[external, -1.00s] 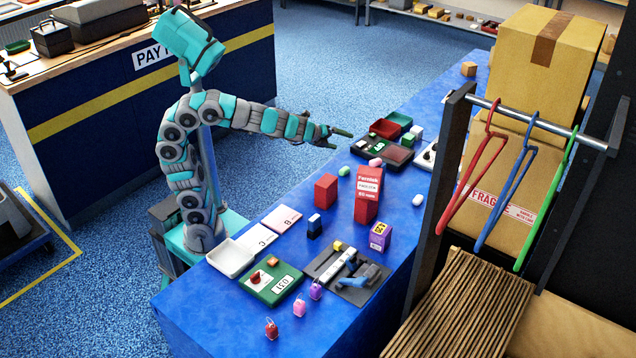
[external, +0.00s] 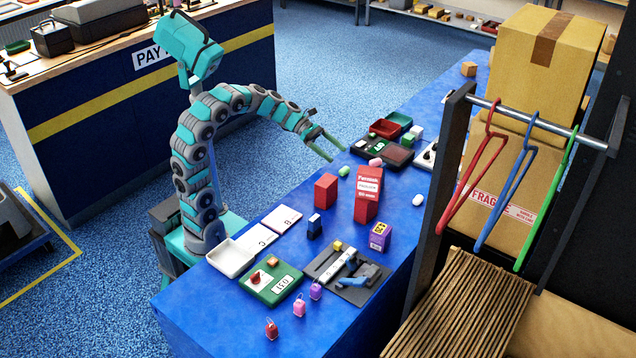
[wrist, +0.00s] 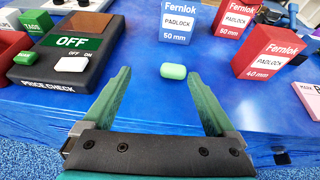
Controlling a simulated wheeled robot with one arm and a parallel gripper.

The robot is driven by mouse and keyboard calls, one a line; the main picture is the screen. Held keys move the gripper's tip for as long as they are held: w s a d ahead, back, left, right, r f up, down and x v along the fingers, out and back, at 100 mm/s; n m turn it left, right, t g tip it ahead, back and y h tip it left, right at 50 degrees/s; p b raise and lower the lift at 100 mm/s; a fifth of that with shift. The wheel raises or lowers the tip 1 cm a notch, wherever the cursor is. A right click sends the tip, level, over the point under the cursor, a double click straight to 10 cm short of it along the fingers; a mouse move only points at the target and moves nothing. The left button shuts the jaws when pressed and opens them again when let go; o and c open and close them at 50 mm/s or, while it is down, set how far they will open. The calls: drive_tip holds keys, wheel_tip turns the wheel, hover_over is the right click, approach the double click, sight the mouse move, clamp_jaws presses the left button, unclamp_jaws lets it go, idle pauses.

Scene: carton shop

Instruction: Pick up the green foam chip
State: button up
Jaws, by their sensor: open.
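The green foam chip (external: 344,171) lies on the blue table near its left edge, left of the pink chip (external: 375,162). In the wrist view the pale green chip (wrist: 173,71) shows whole, just past the fingertips and between their lines, nearer the right one. My gripper (external: 336,152) is open and empty, pointing down toward the chip, above the table edge. Its two green fingers also show in the wrist view (wrist: 158,75), apart on either side with nothing between them.
A red padlock box (wrist: 268,52) stands to the right in the wrist view, and a blue padlock box (wrist: 187,22) stands behind the chip. The price check device (wrist: 67,48) is at the left. The table around the chip is clear.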

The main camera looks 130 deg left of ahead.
sight(343, 168)
drive_tip(key=shift+s+d+f+m+h, duration=0.3)
drive_tip(key=shift+s+d+m+h, duration=0.25)
drive_tip(key=shift+d, duration=0.2)
drive_tip(key=shift+w+d+f, duration=0.1)
drive_tip(key=shift+w+d, duration=0.05)
drive_tip(key=shift+p+x, duration=0.7)
drive_tip(key=shift+x, duration=2.4)
drive_tip(key=shift+w+d+f, duration=0.1)
drive_tip(key=shift+w+f, duration=0.1)
drive_tip(key=shift+w, duration=0.35)
drive_tip(key=c, duration=1.4)
drive_tip(key=shift+r, duration=0.15)
